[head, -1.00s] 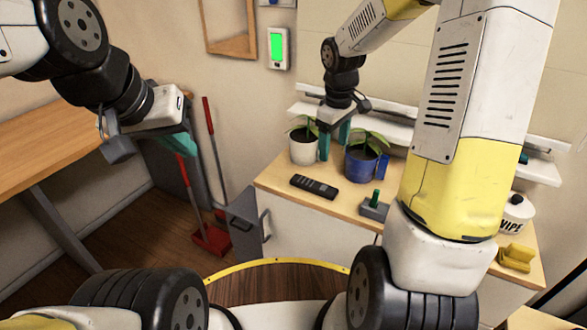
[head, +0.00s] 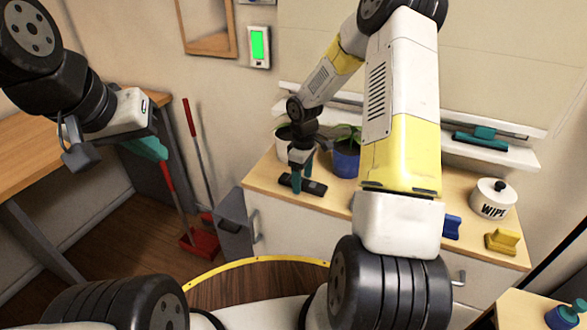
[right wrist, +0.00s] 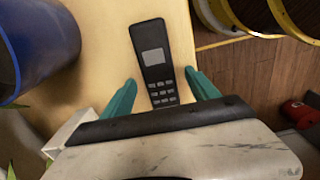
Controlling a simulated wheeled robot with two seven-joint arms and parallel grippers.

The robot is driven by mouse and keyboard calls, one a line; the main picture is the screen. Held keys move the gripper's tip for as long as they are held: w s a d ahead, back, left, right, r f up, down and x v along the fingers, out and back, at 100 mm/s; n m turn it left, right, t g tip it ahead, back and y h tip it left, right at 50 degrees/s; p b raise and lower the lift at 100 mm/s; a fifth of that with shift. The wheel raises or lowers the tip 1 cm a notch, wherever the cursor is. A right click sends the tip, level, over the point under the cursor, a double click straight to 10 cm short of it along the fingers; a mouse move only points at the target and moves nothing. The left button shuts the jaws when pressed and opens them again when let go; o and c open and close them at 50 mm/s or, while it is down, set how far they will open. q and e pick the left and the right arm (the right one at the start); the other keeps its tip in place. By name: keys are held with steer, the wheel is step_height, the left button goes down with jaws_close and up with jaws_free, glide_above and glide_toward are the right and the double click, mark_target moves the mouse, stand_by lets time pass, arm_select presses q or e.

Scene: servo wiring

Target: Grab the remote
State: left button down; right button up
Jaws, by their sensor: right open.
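The black remote (head: 314,187) lies flat on the light wooden counter, near its front left edge. In the right wrist view the remote (right wrist: 154,62) shows its grey screen and keypad. My right gripper (head: 301,185) is just over the remote, pointing down. In the right wrist view my right gripper (right wrist: 160,88) is open, with one teal finger on each side of the remote's keypad end and nothing held. I cannot tell the exact height of the fingertips. My left gripper (head: 152,148) is far left, away from the counter; its jaws are seen too edge-on to judge.
A blue pot (head: 345,162) with a plant stands close behind the remote; it also shows in the wrist view (right wrist: 8,55). A white pot is partly hidden by my right arm. A WIPE canister (head: 493,199) and yellow holder (head: 502,241) are at the right.

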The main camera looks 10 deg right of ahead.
steer(key=shift+f, duration=0.2)
jaws_close()
steer(key=shift+r, duration=0.1)
